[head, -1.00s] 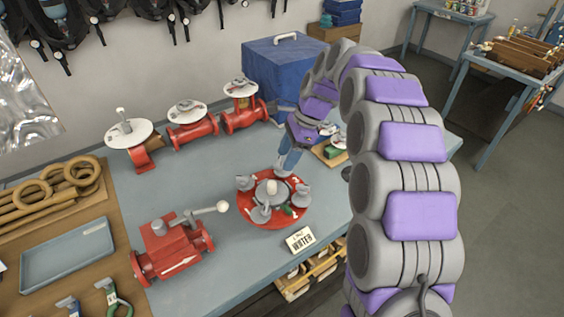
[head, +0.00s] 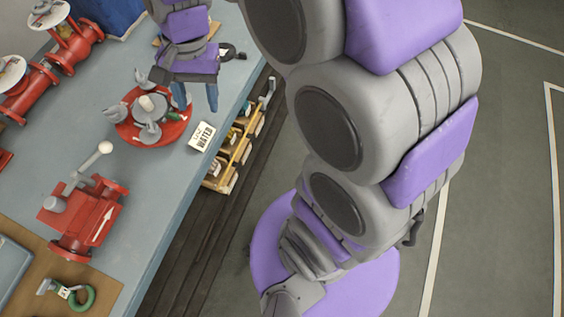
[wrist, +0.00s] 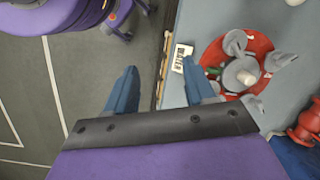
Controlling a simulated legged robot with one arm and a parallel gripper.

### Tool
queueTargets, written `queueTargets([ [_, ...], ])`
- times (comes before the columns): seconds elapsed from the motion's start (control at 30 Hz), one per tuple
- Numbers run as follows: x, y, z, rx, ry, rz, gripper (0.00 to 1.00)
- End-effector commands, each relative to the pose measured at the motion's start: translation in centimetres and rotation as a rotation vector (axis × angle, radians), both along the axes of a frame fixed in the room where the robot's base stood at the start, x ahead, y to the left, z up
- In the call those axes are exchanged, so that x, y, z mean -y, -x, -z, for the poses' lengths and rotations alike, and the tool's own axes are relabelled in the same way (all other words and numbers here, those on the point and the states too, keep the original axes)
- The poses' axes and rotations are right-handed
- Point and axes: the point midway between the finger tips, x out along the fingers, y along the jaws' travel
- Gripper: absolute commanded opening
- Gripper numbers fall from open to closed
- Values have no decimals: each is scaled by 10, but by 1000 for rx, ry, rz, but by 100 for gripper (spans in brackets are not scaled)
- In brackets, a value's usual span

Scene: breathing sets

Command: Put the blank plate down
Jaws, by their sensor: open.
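A round grey plate with a pale knob (head: 152,110) lies in the middle of a red round flange (head: 128,133) on the bench, with several grey wing-shaped pieces around it. I take this to be the blank plate; its underside is hidden. It also shows in the wrist view (wrist: 241,76), to the right of my fingers. My gripper (head: 196,96) is to the right of the flange, by the bench edge. In the wrist view its blue fingers (wrist: 158,75) are apart, with nothing held between them.
A "WATER" card (head: 202,136) stands by the bench's right edge. Wooden bins (head: 222,172) hang below that edge. A red valve with a lever (head: 92,215) stands at the front left, and red fittings (head: 28,90) at the back left. Bare bench (head: 165,185) lies in front of the flange.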

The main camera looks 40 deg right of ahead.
Motion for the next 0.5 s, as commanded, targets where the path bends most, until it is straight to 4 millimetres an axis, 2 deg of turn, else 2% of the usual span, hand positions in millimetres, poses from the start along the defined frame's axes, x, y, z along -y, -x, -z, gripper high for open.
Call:
queueTargets([
  [0.03,6,21,1,7,12,-56,54],
  [0.3,38,124,21,27,66,-384,54],
  [0.4,48,156,31,28,79,-487,54],
  [0.5,54,178,39,31,87,-564,54],
])
